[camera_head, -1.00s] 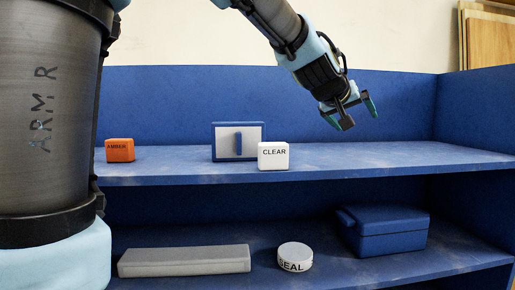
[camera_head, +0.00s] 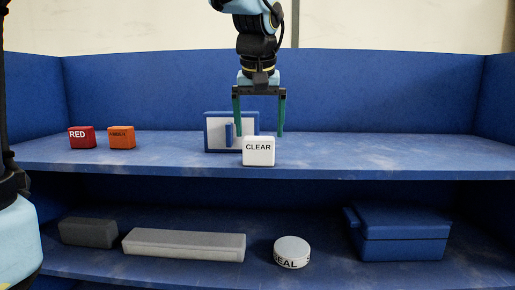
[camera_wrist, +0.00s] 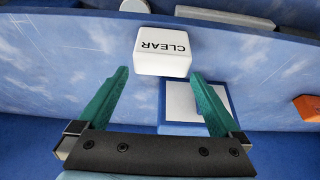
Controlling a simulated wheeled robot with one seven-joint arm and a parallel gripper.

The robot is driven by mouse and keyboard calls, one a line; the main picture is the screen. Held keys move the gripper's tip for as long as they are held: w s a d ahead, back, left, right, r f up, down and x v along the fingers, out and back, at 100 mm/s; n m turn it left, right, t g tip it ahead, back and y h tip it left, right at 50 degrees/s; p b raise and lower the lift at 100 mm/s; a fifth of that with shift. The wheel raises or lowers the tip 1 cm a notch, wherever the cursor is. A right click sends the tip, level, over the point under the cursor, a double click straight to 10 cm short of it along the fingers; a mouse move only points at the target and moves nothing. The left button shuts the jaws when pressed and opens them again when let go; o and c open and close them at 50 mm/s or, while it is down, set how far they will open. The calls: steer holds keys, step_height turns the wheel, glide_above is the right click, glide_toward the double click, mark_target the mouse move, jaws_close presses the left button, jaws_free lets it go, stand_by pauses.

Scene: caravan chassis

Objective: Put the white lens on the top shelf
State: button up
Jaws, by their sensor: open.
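The white lens is a small white block (camera_head: 259,152) marked CLEAR, standing upright near the front edge of the top shelf (camera_head: 370,155). It also shows in the wrist view (camera_wrist: 162,51), upside down, just beyond my fingertips and roughly between their lines. My gripper (camera_head: 259,134) points down above the top shelf with its two green fingers spread wide. In the wrist view the gap between the fingers (camera_wrist: 158,75) holds nothing. In the head view the block overlaps the gap, and I cannot tell the exact depth between them.
A blue-framed white panel (camera_head: 215,133) with a blue handle stands close behind the block. Red (camera_head: 82,138) and orange (camera_head: 122,138) blocks sit at left. The lower shelf holds a dark block (camera_head: 88,233), grey bar (camera_head: 184,245), SEAL disc (camera_head: 292,251) and blue box (camera_head: 400,232).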

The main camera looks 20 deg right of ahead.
mark_target(259, 148)
steer(key=shift+s+a+p+x, duration=0.15)
steer(key=shift+p+x, duration=0.5)
steer(key=shift+x, duration=0.8)
steer(key=shift+s+a+p+x, duration=0.15)
steer(key=shift+p+x, duration=0.45)
steer(key=shift+x, duration=0.85)
steer(key=shift+f, duration=0.1)
steer(key=c, duration=1.2)
